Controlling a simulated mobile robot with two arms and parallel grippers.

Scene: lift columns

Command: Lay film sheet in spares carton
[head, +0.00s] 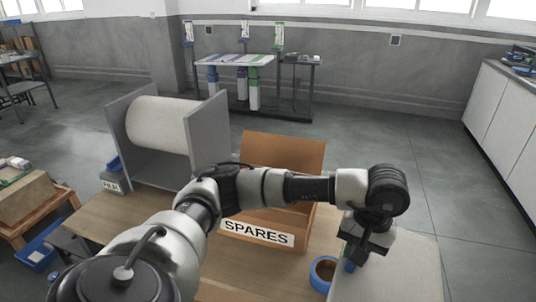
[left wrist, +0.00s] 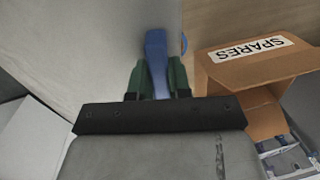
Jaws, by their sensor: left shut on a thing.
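The brown spares carton (head: 312,222) stands on the wooden table with its back flap up; my left arm crosses in front and hides much of its inside. A pale grey sheet (head: 405,272), which looks like the film sheet, is at the table's right end and fills the left of the left wrist view (left wrist: 70,45). My left gripper (head: 352,262) is right of the carton over this sheet. It is shut on a narrow blue handle-like piece (left wrist: 156,55); I cannot tell whether this is joined to the sheet. My right gripper is not in view.
A large white roll (head: 160,123) sits between grey upright panels at the table's back left. A blue-rimmed tape roll (head: 323,274) lies between the carton and my left gripper. The floor to the right is clear.

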